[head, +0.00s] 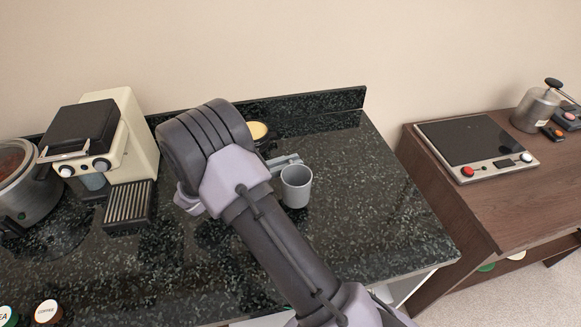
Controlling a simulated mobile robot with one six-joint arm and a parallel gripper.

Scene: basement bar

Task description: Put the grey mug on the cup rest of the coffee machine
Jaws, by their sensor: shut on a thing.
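The grey mug (297,188) is upright over the right part of the dark stone counter, its open top facing up. My gripper (286,163) reaches it from the left at its rim and is shut on it; the arm hides much of the gripper. I cannot tell whether the mug's base touches the counter. The coffee machine (132,140), cream with a black top and two knobs, stands at the back left. Its ribbed cup rest (128,205) sticks out low at the front and looks empty.
A dark round container with a yellow top (257,131) stands behind my arm. A metal pot (32,190) is left of the machine. Labelled jars (47,312) stand at the front left. A hotplate (476,146) is on a separate wooden cabinet at right. Counter between cup rest and arm is clear.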

